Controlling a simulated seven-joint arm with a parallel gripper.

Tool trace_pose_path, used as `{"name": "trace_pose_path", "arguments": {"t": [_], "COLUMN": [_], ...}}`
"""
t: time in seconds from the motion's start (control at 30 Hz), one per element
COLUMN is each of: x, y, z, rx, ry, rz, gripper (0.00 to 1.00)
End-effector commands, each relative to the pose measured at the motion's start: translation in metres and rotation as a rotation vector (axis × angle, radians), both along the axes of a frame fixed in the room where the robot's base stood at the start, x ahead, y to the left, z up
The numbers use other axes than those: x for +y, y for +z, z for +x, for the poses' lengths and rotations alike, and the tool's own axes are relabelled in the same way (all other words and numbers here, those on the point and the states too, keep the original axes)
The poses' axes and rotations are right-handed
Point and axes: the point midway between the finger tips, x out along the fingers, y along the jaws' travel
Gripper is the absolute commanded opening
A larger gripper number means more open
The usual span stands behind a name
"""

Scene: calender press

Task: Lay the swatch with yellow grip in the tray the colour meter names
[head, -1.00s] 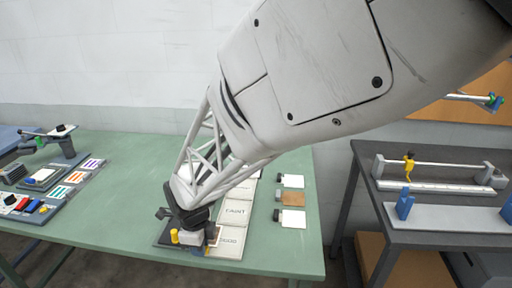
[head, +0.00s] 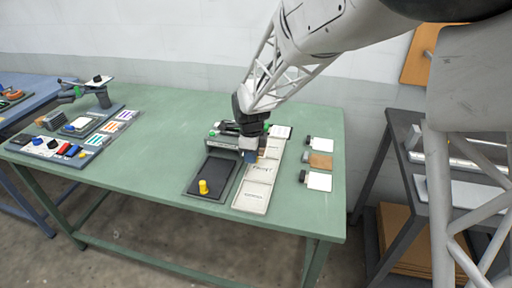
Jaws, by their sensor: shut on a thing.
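My gripper (head: 252,154) is at the upper end of the row of pale labelled trays (head: 254,196). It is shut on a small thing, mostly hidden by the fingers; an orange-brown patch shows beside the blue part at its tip. I cannot tell whether this is the swatch with yellow grip. A small upright yellow piece (head: 203,187) stands on the dark board (head: 211,173) left of the trays, apart from my gripper. One tray label seems to read FAINT; the others are too small to read. I cannot make out a colour meter reading.
Cards with dark grips, two white (head: 318,181) and one brown (head: 320,160), lie right of the trays. A grey device with green ends (head: 218,136) is behind the dark board. A grey board with colour strips and pens (head: 68,138) is at left. The green table's middle (head: 155,160) is clear.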

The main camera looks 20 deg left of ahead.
Motion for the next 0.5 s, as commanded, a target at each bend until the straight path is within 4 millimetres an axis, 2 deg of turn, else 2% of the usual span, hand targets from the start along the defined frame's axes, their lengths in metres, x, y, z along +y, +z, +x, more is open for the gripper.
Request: {"name": "trace_pose_path", "arguments": {"t": [0.03,0.3,0.5], "x": [-0.001,-0.013,-0.022], "y": [-0.001,-0.001,-0.001], "z": [0.013,0.080,0.117], "rx": [0.000,0.000,0.000], "ry": [-0.004,-0.015,-0.020], "rz": [0.000,0.000,0.000], "gripper": [0.00,0.00,0.00]}}
